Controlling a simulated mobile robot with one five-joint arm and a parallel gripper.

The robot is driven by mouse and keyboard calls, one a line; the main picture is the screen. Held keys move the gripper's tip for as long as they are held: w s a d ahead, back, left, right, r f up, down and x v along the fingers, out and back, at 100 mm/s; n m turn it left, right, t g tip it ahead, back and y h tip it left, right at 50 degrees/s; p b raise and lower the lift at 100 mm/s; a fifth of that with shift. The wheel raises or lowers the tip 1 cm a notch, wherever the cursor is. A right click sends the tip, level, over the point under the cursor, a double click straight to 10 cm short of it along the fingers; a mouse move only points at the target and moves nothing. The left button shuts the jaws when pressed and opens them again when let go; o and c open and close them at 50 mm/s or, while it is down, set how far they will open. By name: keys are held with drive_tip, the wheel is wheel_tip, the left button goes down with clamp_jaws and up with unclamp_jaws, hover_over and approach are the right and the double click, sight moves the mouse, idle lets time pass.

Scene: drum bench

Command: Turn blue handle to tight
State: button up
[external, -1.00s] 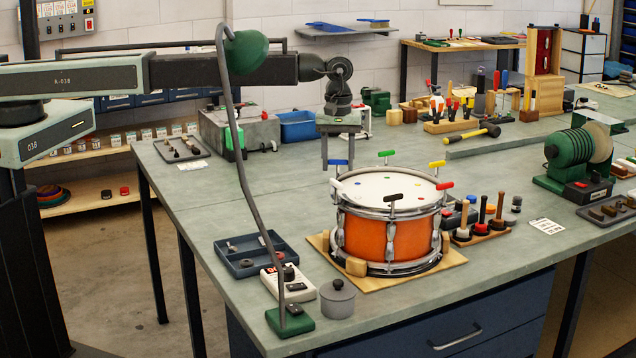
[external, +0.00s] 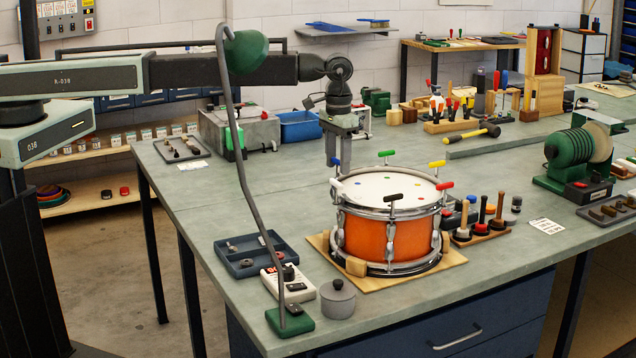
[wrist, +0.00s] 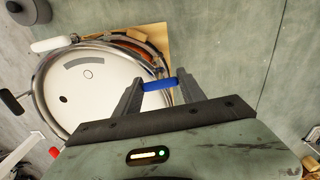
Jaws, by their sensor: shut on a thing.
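The orange drum (external: 370,238) with a white head stands on a wooden board. Colored T-handles stand around its rim. The blue handle (external: 340,162) is at the far left of the rim, at my gripper (external: 335,160). In the wrist view the blue handle (wrist: 158,85) lies crosswise between the two fingers of my gripper (wrist: 154,86), which is shut on it. The handle's shaft is hidden there. A grey arc (wrist: 90,61) and small dots show on the head; I cannot read any tight mark.
The white (external: 336,184), green (external: 386,153), yellow (external: 437,164), red (external: 445,186) and black (external: 396,197) handles stand around the rim. A lamp's curved arm (external: 250,190) rises to the left. A mallet rack (external: 475,236) stands at the drum's right.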

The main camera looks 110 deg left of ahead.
drive_tip(key=m, duration=0.4)
drive_tip(key=shift+m, duration=0.3)
drive_tip(key=m, duration=0.4)
drive_tip(key=shift+m, duration=0.3)
drive_tip(key=m, duration=0.4)
drive_tip(key=shift+m, duration=0.3)
drive_tip(key=m, duration=1.3)
drive_tip(key=shift+m, duration=0.3)
drive_tip(key=m, duration=0.9)
